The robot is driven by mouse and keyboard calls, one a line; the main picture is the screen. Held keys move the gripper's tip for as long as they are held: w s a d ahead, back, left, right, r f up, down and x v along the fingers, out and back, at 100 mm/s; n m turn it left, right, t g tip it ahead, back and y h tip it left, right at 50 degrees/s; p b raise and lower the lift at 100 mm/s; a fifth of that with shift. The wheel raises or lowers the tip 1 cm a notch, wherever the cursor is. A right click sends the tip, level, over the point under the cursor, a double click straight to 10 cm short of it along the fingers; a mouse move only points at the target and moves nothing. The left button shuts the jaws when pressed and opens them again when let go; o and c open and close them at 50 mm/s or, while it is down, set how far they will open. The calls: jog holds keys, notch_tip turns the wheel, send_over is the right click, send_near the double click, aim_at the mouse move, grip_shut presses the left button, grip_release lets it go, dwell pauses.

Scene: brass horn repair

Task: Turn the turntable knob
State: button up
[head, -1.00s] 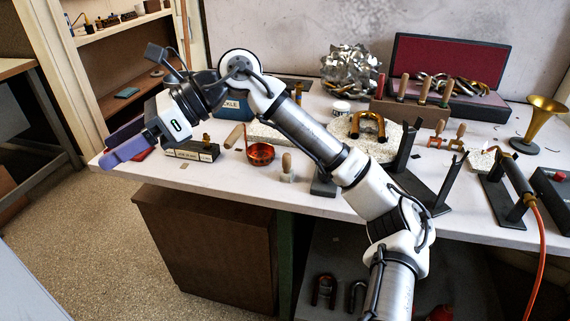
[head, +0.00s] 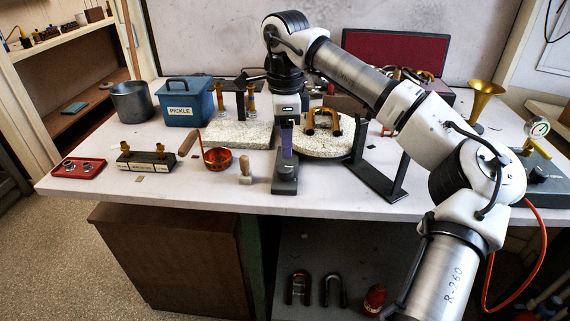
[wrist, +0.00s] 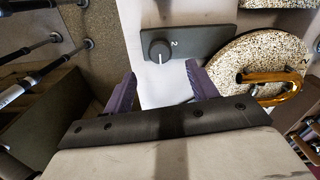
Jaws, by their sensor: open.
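The turntable knob (wrist: 160,52) is a dark round knob with a white pointer line, on a flat grey control box (wrist: 205,38) marked "2". The box also shows in the head view (head: 285,187) near the bench's front edge. The turntable (wrist: 228,66) is a round speckled disc beside it, bearing a U-shaped brass tube (wrist: 275,77). My gripper (wrist: 160,72) has purple fingers spread apart and empty; in the wrist view the knob appears just beyond and between the tips. In the head view my gripper (head: 287,150) points down above the box, partly hiding it.
A wooden-handled stamp (head: 245,172) and a copper bowl (head: 218,160) stand left of the box. A black angled stand (head: 375,175) is to the right. A blue pickle box (head: 186,102) and a pot (head: 131,103) are at the back left.

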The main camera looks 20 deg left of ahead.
aim_at(285, 167)
notch_tip(285, 167, down, 8)
jog(key=shift+r, duration=0.15)
jog(key=shift+c, duration=0.5)
jog(key=c, duration=0.9)
